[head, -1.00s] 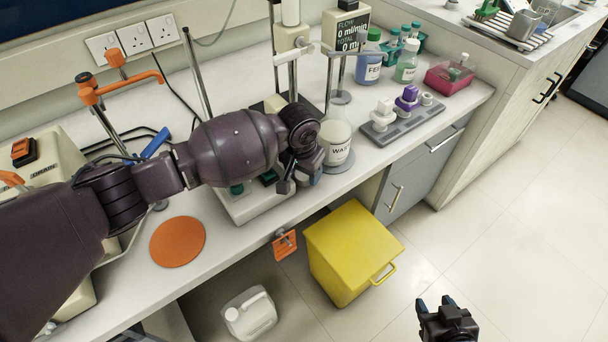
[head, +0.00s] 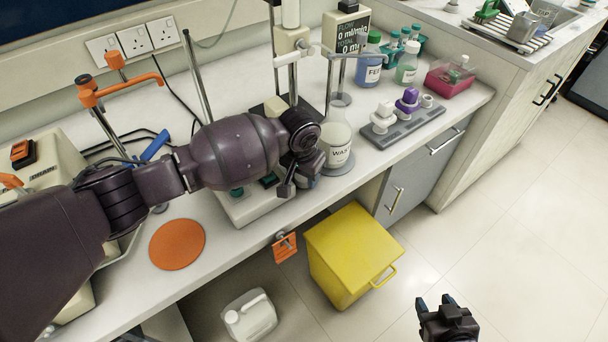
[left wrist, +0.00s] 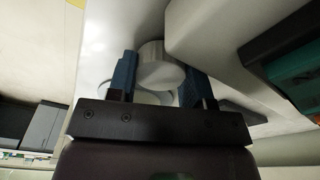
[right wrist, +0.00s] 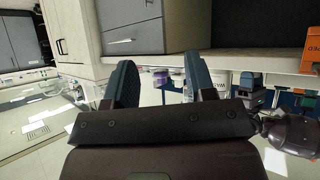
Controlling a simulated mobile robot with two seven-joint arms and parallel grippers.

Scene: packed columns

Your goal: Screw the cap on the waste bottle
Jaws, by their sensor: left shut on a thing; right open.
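The waste bottle (head: 337,150), clear with pale contents and a partly covered label, stands upright on a round grey base on the bench. My left gripper (head: 301,184) is just left of it, in front of the white bench unit. In the left wrist view, my left gripper (left wrist: 160,82) is shut on a pale grey cylinder, which looks like the cap (left wrist: 160,66). The head view does not show the cap clearly. My right gripper (head: 434,303) is open and empty over the floor, away from the bench; its spread fingers also show in the right wrist view (right wrist: 160,80).
A thin stand with a side tube (head: 330,60) rises behind the waste bottle. A grey rack (head: 405,125) with white and purple pieces stands to its right. A yellow bin (head: 350,245) and white canister (head: 250,318) are on the floor. An orange disc (head: 177,244) lies on the bench.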

